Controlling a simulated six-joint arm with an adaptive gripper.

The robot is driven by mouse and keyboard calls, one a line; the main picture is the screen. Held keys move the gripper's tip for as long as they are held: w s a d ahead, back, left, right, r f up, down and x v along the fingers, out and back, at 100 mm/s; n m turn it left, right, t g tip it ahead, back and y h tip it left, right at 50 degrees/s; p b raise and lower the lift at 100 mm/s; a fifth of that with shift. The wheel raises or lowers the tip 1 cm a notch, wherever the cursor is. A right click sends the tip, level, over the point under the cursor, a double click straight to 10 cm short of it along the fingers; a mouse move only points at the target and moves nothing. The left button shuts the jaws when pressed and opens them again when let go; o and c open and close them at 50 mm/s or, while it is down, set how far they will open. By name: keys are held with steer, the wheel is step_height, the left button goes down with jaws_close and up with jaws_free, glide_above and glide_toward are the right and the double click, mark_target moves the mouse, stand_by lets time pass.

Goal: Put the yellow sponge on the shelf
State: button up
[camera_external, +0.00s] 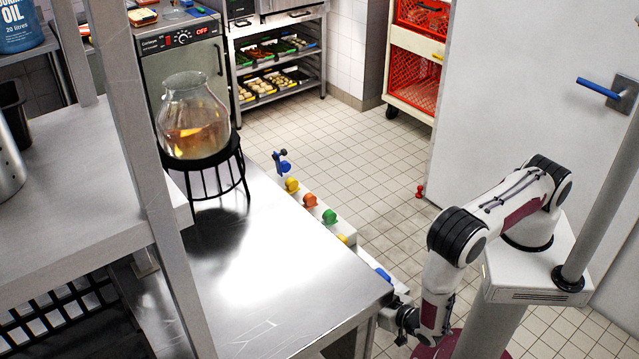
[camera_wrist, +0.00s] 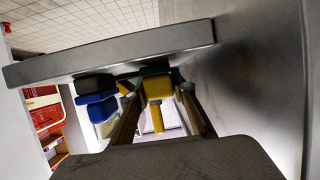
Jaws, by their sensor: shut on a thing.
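My gripper (camera_wrist: 160,88) is at the near right end of the steel counter (camera_external: 260,270), low beside its edge and mostly hidden there in the external view. In the wrist view a yellow block (camera_wrist: 158,86), which looks like the sponge, sits between the dark fingers. A narrower yellow part shows below it; I cannot tell whether it belongs to the block. The sponge cannot be made out for sure in the external view. A raised steel shelf (camera_external: 75,170) stands at the left, and a rack with shelves (camera_external: 277,54) holds food trays at the back.
A glass jar (camera_external: 193,120) stands on a black stand (camera_external: 205,160) on the counter. Coloured knob-like pieces, such as a green one (camera_external: 329,216), line the counter's far side. In the wrist view a grey bar (camera_wrist: 110,52) and blue pieces (camera_wrist: 95,90) are close. The counter's middle is clear.

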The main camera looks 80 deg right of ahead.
steer(key=shift+f, duration=0.2)
steer(key=o, duration=1)
steer(key=shift+c, duration=0.2)
steer(key=shift+r, duration=0.15)
steer(key=shift+a+r, duration=0.1)
steer(key=v, duration=1.1)
steer(key=shift+s+a, duration=0.25)
steer(key=shift+s, duration=0.05)
